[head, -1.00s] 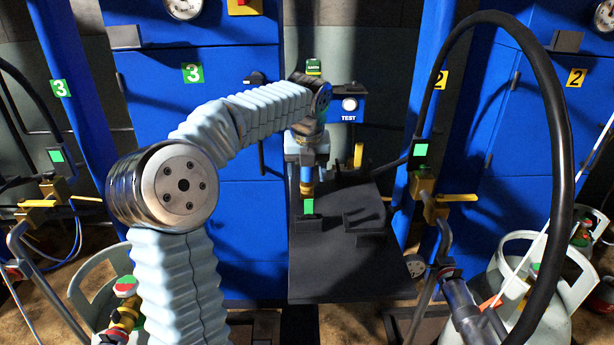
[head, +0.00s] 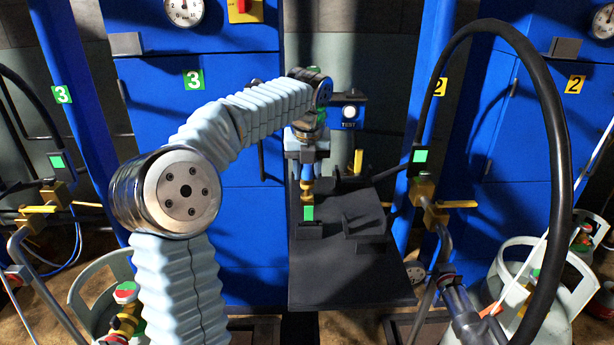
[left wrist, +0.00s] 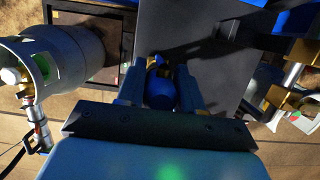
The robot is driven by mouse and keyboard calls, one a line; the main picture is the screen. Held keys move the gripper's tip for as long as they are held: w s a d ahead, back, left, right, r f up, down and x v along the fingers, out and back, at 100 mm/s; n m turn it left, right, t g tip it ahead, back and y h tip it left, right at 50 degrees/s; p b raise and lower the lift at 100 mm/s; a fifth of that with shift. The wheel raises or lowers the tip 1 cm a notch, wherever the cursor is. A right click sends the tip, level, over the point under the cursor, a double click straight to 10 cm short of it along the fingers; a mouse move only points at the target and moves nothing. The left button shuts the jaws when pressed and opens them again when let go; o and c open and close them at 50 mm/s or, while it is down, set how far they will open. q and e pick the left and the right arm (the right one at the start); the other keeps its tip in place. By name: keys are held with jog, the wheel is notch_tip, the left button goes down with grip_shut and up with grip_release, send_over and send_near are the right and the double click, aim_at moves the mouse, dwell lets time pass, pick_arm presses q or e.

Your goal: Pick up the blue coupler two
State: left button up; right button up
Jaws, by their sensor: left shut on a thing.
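The blue coupler (left wrist: 160,93) is between the two fingers of my left gripper (left wrist: 160,78) in the left wrist view. The fingers are shut on its blue body from both sides. In the head view my left gripper (head: 307,158) points down over the dark shelf, with the coupler's brass and blue part (head: 307,185) below it. A green marked holder (head: 308,213) stands right beneath; I cannot tell whether the coupler still touches it. My right gripper is not in view.
The dark shelf (head: 350,275) has a black bracket (head: 362,226) right of the coupler. A black hose (head: 555,120) arches at the right. A blue post (head: 425,100) and brass valve (head: 427,205) stand nearby. A grey cylinder (left wrist: 60,60) shows in the left wrist view.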

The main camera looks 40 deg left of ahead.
pick_arm(q)
jog(key=s+d+r, duration=0.8)
jog(key=d+r, duration=0.2)
jog(key=d, duration=0.1)
jog(key=shift+s+r, duration=0.4)
jog(key=shift+r+p, duration=0.95)
jog(key=shift+r, duration=1.55)
